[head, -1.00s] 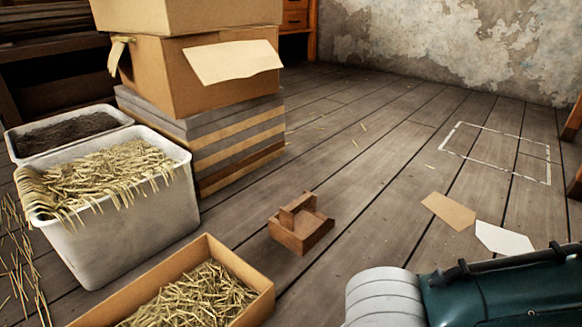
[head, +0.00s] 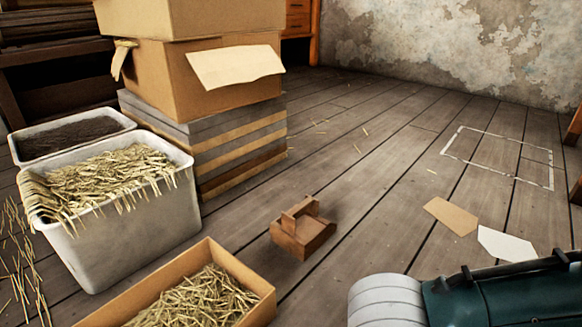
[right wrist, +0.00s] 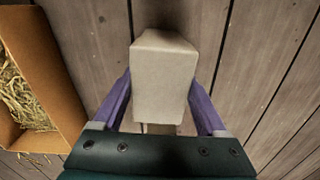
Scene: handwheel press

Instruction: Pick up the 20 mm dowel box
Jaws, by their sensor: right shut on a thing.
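My right gripper (right wrist: 160,103) shows in the right wrist view with its purple fingers on both sides of a pale cream box (right wrist: 163,75). It is shut on this box. The box is plain and bears no readable mark, so I cannot tell its size. A dark shadow lies at its far end; I cannot tell if it touches the floor. In the head view my right arm (head: 490,298) comes in at the lower right, and its gripper and the pale box are out of frame. My left gripper is in neither view.
An open cardboard box of straw (head: 253,317) stands at the front and also shows in the right wrist view (right wrist: 50,75). A small wooden caddy (head: 312,238) sits on the floor. A white bin of straw (head: 125,245) and stacked cartons (head: 150,70) stand left. A taped outline (head: 485,174) is clear.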

